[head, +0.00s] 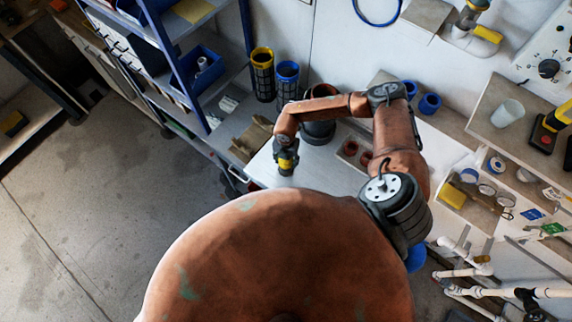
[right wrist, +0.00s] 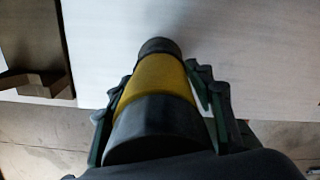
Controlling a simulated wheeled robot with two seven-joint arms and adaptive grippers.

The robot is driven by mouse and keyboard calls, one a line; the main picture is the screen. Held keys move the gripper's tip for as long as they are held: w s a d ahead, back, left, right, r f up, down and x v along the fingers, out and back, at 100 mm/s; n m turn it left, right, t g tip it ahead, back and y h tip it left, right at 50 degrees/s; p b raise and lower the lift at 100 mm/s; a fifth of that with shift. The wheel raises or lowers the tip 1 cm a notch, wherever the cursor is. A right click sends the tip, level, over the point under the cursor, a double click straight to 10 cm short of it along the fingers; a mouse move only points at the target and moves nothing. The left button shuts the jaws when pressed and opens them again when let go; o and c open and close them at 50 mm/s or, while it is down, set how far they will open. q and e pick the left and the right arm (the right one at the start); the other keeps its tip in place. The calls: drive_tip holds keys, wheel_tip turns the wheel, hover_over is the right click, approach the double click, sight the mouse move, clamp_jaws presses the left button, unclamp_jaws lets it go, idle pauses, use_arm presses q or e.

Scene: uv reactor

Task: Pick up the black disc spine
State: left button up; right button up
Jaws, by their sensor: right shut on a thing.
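My right gripper (head: 286,158) is over the left end of the white worktop in the head view. In the right wrist view my right gripper (right wrist: 155,95) has its fingers on both sides of a black cylindrical piece with a broad yellow band (right wrist: 160,80). This piece looks like the black disc spine and is held between the fingers. Its narrower black end points away from the gripper over the pale surface. In the head view its yellow and black show small at the end of my arm. Whether it touches the worktop cannot be told. My left gripper is not in view.
Black mesh baskets with a yellow rim (head: 262,75) and a blue rim (head: 288,80) stand behind. A dark round vessel (head: 318,130) is right of my gripper. A blue shelf rack (head: 185,60) stands left. Blue cups (head: 430,103) and white pipes (head: 480,270) are right.

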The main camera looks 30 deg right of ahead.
clamp_jaws()
drive_tip(key=shift+r, duration=0.1)
